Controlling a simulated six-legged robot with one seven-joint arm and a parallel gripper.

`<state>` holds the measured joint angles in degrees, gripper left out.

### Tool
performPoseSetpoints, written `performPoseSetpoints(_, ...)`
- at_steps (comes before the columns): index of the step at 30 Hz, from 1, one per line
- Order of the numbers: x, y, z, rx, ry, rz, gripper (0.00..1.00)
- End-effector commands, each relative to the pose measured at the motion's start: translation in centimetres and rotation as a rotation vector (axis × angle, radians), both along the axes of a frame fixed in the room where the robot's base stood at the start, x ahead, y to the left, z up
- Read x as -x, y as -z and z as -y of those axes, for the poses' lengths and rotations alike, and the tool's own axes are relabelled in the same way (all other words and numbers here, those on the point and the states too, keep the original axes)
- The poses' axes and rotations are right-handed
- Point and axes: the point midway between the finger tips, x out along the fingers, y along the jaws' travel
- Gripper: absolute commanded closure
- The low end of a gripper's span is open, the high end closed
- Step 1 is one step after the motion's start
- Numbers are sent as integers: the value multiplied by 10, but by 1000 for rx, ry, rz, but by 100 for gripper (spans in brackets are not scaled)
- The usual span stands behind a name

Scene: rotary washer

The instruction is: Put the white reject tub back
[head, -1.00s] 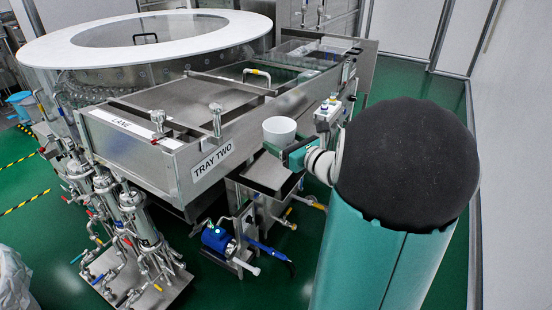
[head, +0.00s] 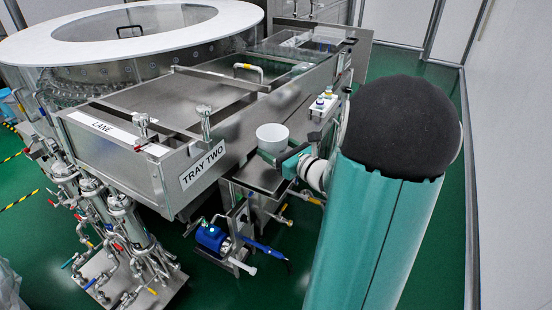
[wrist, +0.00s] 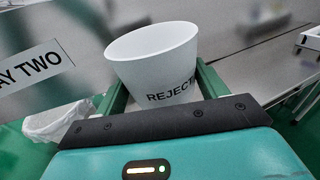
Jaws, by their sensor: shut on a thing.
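The white reject tub (head: 272,136) is a tapered cup with an open top. In the wrist view the tub (wrist: 155,62) fills the upper middle, with the word REJECT on its side, and it looks tilted in that picture. My gripper (head: 268,155) is shut on it, with one green finger on each side of the tub in the wrist view. In the head view the tub is held beside the TWO end of the tray, over a small steel shelf (head: 256,178). I cannot tell whether its base touches the shelf.
The steel tray unit with the TRAY TWO label (head: 203,163) stands left of the tub. A small white holder with bottles (head: 321,106) sits to the right, behind my wrist. A blue pump (head: 211,237) and pipes are below. Green floor (head: 440,230) is clear at the right.

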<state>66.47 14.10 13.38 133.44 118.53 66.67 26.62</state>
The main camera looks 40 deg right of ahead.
Motion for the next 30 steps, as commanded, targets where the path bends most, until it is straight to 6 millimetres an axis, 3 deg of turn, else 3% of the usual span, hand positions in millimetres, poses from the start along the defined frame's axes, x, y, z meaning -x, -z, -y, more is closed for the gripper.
performPoseSetpoints(8, -2, 38, 1, -4, 0, -1, 52)
performPoseSetpoints(20, -5, 42, 2, -2, -1, 0, 52)
performPoseSetpoints(21, -5, 42, 2, -1, -1, 0, 22)
performPoseSetpoints(23, -5, 42, 2, -1, 0, 0, 11)
performPoseSetpoints(24, -5, 42, 2, -1, 0, 0, 6)
performPoseSetpoints(30, -5, 42, 2, -1, 0, 0, 6)
